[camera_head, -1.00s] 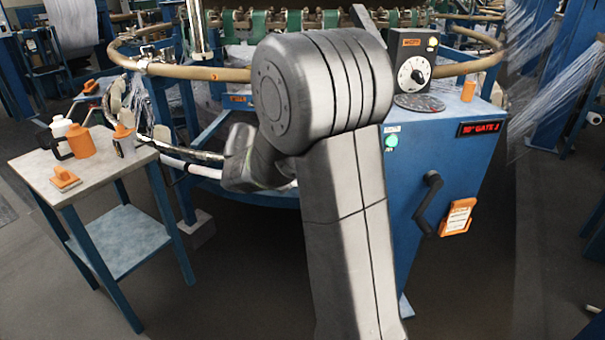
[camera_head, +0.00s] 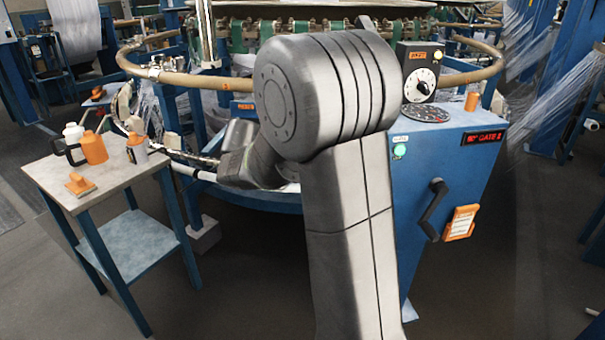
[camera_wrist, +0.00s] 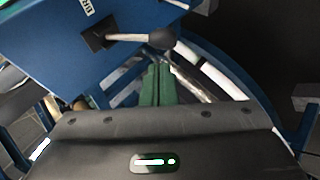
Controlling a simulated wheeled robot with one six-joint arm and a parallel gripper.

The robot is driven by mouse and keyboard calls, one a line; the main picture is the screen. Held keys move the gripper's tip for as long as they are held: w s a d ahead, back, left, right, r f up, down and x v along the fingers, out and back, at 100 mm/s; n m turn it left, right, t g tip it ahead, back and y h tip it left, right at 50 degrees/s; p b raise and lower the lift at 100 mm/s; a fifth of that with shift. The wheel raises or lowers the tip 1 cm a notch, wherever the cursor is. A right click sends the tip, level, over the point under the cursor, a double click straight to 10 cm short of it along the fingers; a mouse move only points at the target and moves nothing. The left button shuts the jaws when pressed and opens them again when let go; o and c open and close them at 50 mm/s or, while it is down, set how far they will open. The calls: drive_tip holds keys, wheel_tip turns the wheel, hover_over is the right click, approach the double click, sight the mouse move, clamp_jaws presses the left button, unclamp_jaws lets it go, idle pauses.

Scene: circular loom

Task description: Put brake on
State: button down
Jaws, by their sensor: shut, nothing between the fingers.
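The brake lever (camera_wrist: 140,38) shows in the wrist view, with a pale shaft and a dark round knob. It rises from a dark slot (camera_wrist: 97,38) in the blue cabinet (camera_wrist: 60,50), beside a white label (camera_wrist: 87,7) that is partly cut off. My gripper (camera_wrist: 158,70) has green fingers, close together and empty. In the picture the fingertips lie just below the knob; whether they touch it I cannot tell. In the head view my arm hides the gripper and the lever.
The head view shows the blue cabinet's face with a black crank handle (camera_head: 432,210), an orange-framed card (camera_head: 461,222) and a lit green button (camera_head: 399,151). A side table (camera_head: 60,185) with bottles stands at left. The loom's round rail (camera_head: 190,80) runs behind my arm.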

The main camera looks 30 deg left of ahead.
drive_tip(key=p+v, duration=0.1)
drive_tip(key=v, duration=0.7)
drive_tip(key=shift+f+p, duration=0.15)
drive_tip(key=shift+p, duration=0.2)
drive_tip(key=shift+a, duration=0.1)
